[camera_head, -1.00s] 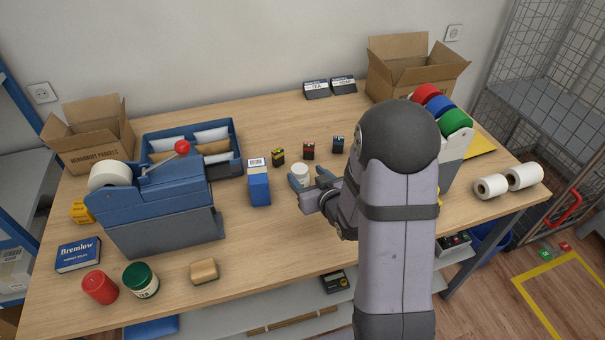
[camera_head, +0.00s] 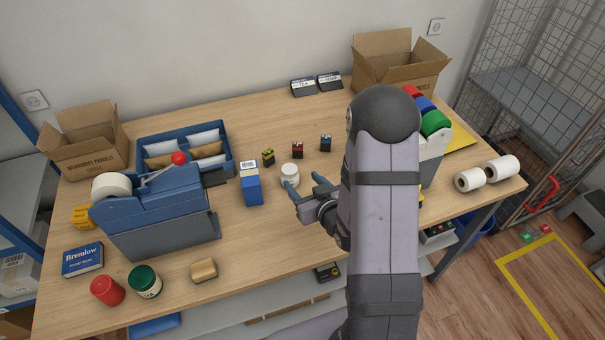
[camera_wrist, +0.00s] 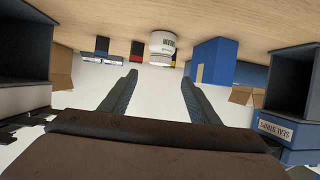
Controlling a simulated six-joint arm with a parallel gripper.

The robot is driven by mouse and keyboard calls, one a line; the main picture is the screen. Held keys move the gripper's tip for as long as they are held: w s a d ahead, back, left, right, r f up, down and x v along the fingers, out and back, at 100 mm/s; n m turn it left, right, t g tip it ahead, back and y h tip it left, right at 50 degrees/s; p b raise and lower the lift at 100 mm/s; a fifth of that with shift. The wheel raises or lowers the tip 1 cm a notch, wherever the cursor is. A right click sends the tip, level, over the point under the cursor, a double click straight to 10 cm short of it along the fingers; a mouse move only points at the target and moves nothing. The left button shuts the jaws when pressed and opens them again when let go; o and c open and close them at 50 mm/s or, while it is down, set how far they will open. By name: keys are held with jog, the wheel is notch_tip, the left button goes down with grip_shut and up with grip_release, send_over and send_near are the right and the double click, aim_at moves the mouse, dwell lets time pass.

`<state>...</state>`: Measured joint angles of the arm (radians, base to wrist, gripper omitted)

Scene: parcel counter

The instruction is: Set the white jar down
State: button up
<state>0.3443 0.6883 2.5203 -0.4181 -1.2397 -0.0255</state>
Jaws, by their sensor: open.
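The white jar (camera_head: 290,175) stands upright on the wooden table (camera_head: 240,257), to the right of a blue box (camera_head: 251,189). The jar also shows in the wrist view (camera_wrist: 163,43), upside down there, with dark print on its side. My gripper (camera_head: 306,186) is open and empty, on the near right side of the jar. In the wrist view its two fingers (camera_wrist: 159,83) are spread wide, and the jar is beyond the fingertips, roughly in line with the gap. The head view shows the near finger partly overlapping the jar's base.
Small boxes, one yellow-black (camera_head: 268,158), one red-black (camera_head: 298,149) and one blue-black (camera_head: 326,142), stand behind the jar. A blue tape dispenser (camera_head: 155,215) stands left. The table in front of the jar is clear.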

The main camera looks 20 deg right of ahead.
jog(key=shift+s+r+p, duration=0.1)
jog(key=shift+s+p, duration=0.25)
jog(key=shift+p, duration=0.3)
jog(key=s+a+r+g, duration=0.2)
jog(key=s+g, duration=0.4)
jog(key=s, duration=0.5)
jog(key=s+a+r+m+g+h, duration=0.1)
jog(key=s+a+r+g, duration=0.2)
jog(key=s+g, duration=0.4)
jog(key=s, duration=0.4)
jog(key=shift+a+r+g, duration=0.25)
jog(key=shift+a+g, duration=0.05)
jog(key=shift+a, duration=0.1)
